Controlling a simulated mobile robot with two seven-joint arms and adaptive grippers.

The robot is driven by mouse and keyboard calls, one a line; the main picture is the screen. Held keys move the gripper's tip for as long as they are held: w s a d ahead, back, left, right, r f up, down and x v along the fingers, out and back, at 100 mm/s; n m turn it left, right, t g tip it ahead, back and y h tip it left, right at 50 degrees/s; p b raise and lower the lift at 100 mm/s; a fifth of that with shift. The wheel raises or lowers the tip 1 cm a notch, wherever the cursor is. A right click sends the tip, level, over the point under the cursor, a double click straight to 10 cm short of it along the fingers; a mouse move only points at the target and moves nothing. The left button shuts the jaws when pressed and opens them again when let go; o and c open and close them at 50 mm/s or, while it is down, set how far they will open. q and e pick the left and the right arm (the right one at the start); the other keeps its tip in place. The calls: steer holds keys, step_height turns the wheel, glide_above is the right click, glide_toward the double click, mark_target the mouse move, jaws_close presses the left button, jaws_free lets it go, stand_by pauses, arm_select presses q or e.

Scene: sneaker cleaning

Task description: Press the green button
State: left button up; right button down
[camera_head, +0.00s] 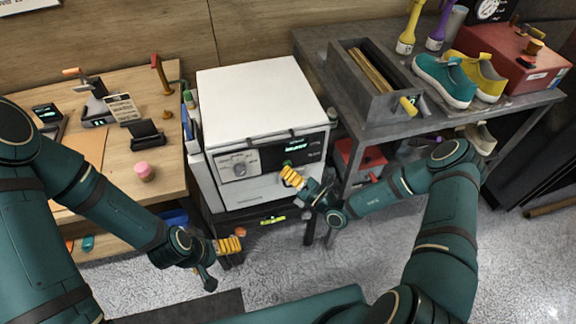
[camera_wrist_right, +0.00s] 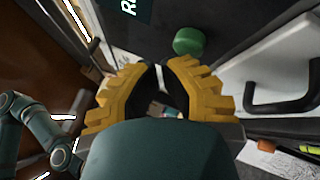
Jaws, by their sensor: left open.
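The green button (camera_head: 288,163) is on the front panel of the white oven-like machine (camera_head: 262,82). In the right wrist view, the round green button (camera_wrist_right: 188,40) lies just beyond the fingertips, slightly right of them. My right gripper (camera_head: 290,176) has its yellow fingers pointing up at the panel, just below the button; whether they touch cannot be told. In the right wrist view the fingers of this gripper (camera_wrist_right: 160,66) converge with only a narrow dark space at the tips and hold nothing visible. My left gripper (camera_head: 238,244) is open and empty, low in front of the machine.
A wooden table (camera_head: 172,125) with small devices stands left. A grey table (camera_head: 355,130) at right bears an open box (camera_head: 372,108), teal and yellow sneakers (camera_head: 445,80) and a red case (camera_head: 525,62). A black handle (camera_wrist_right: 282,100) is near my right fingers. Floor in front is clear.

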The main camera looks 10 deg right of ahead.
steer(key=shift+w, duration=0.5)
stand_by(0.8)
steer(key=shift+s, duration=0.1)
steer(key=shift+s+p, duration=0.35)
steer(key=shift+s, duration=0.5)
steer(key=s+p, duration=0.2)
steer(key=s, duration=0.3)
steer(key=shift+d, duration=0.1)
stand_by(0.3)
stand_by(0.6)
